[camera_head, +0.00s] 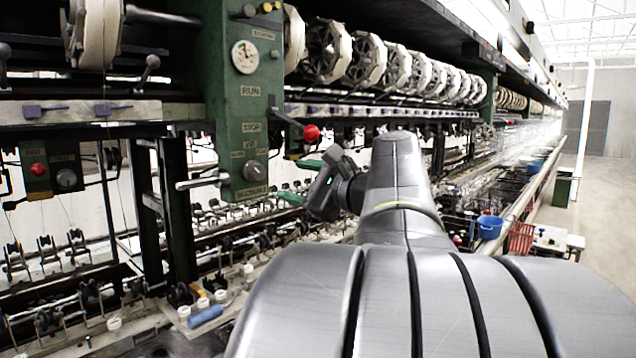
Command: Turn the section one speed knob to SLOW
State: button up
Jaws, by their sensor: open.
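A round grey speed knob (254,172) sits low on the green control panel (232,110), beneath the RUN and STOP labels. Small plates lie just above and below the knob, but their lettering is too small to read surely, and so is the knob's setting. My gripper (297,181) is to the right of the knob, with its two green-tipped fingers spread apart and pointing left toward the panel. The gripper is open and empty, and looks apart from the knob.
A lever with a red ball (312,132) sticks out from the panel just above my gripper. A metal handle (203,181) juts out left of the knob. A second knob (66,178) and a red button (38,169) are on another panel at left. Reels (364,60) line the machine above.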

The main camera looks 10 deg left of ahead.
aim_at(260, 174)
jog(key=shift+v, duration=1.45)
jog(key=p+x, duration=0.2)
jog(key=x, duration=1.2)
jog(key=shift+d, duration=0.1)
